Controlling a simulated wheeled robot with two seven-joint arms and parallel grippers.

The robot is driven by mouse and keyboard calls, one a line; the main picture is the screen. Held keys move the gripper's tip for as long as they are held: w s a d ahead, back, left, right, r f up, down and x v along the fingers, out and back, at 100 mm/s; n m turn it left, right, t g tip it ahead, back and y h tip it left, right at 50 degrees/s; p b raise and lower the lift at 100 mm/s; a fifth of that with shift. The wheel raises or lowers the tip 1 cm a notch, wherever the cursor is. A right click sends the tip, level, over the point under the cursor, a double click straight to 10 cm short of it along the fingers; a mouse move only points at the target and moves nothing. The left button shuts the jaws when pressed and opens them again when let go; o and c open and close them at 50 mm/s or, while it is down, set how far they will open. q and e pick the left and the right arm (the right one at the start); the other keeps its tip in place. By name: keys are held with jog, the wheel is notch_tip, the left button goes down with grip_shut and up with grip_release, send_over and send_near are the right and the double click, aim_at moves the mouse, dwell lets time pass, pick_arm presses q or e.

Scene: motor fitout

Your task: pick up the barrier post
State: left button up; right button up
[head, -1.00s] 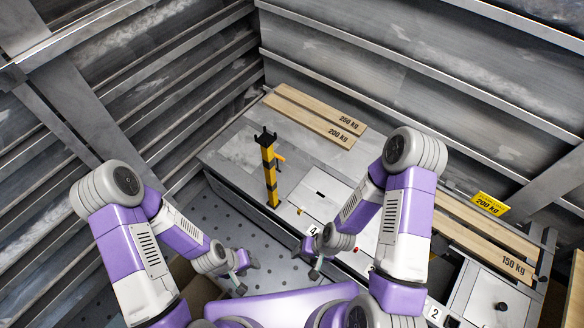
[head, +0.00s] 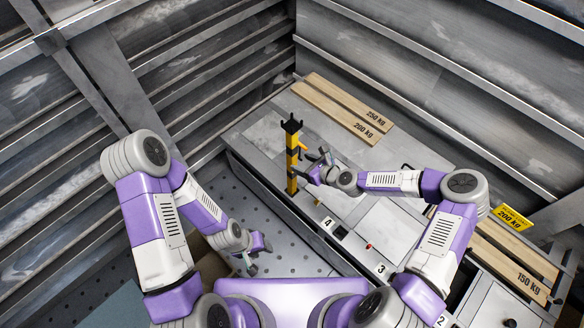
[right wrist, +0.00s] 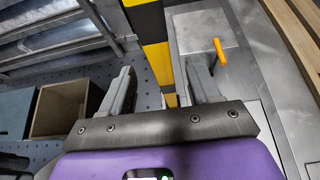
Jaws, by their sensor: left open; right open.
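The barrier post (head: 291,158) is a yellow and black upright post with a dark forked top and a small yellow side handle. My right gripper (head: 318,165) is open beside the post in the head view. In the right wrist view the post (right wrist: 152,45) rises between the two spread fingers of the right gripper (right wrist: 160,90), and its lower part is hidden behind the gripper body. No grip on it shows. My left gripper (head: 258,256) is open and empty, low over the perforated floor, away from the post.
Wooden planks marked 250 kg and 200 kg (head: 345,108) lie behind the post. More planks (head: 500,262) lie at the right. Numbered compartments line the worktop's front. An open brown box (right wrist: 60,108) stands on the floor. Ribbed metal walls close the corner.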

aim_at(295, 160)
jog(key=b+x, duration=0.2)
jog(key=x, duration=0.5)
jog(key=shift+f, duration=0.15)
jog(key=shift+s+d, duration=0.1)
grip_shut()
dwell(1.0)
